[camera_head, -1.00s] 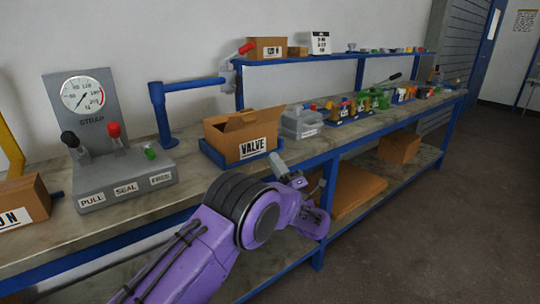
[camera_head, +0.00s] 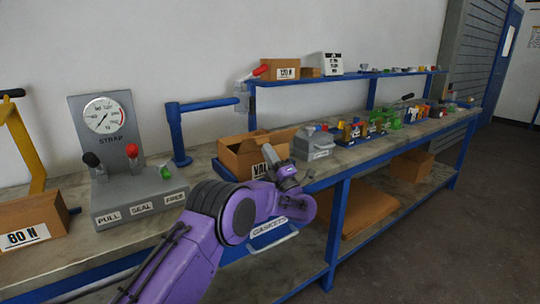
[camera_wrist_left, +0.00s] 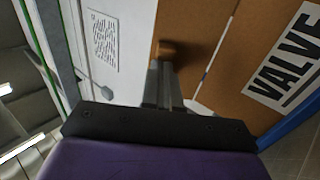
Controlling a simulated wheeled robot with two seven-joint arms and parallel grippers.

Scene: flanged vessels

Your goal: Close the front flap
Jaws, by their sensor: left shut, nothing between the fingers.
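The open cardboard box (camera_head: 231,158) labelled VALVE stands in a blue tray on the workbench, with flaps raised at its top. My left gripper (camera_head: 269,152) is in front of the box and hides part of its label and front edge. In the left wrist view its shut, empty fingers (camera_wrist_left: 164,82) point at the brown cardboard (camera_wrist_left: 215,60), with the VALVE label to the right. I cannot tell whether the fingertips touch the cardboard. The front flap is not clearly distinguishable behind my gripper. My right gripper is not in view.
A grey strap station (camera_head: 130,190) with a gauge and levers stands left of the box. A blue post with an arm (camera_head: 176,135) is behind it. A grey case (camera_head: 314,146) and several small parts stand to the right. A GASKETS-labelled drawer (camera_head: 272,240) sits under the bench edge.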

